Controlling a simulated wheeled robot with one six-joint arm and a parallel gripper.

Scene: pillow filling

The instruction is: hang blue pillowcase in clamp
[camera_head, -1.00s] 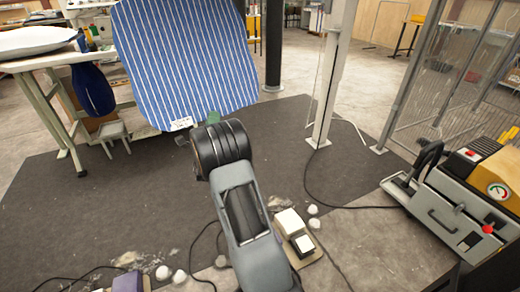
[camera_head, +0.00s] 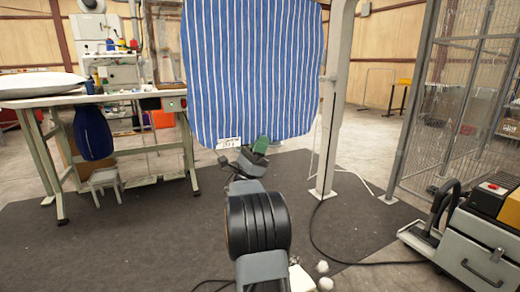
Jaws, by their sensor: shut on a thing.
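The blue pillowcase (camera_head: 252,70) with white stripes is spread flat and upright in the middle of the view. Its top runs out of the picture. A white label (camera_head: 229,142) is at its lower edge. My gripper (camera_head: 252,154) is at this lower edge, close to the label, and is shut on the pillowcase. The fingertips are small and partly hidden by the arm and cloth. A green piece (camera_head: 262,145) shows beside them. I cannot make out the clamp in this view.
A white post (camera_head: 334,110) stands just right of the pillowcase. A wire cage (camera_head: 460,95) and a machine with a gauge-side box (camera_head: 485,240) are at the right. A work table (camera_head: 110,97) with a white pillow (camera_head: 38,80) is at the left. The dark mat is mostly clear.

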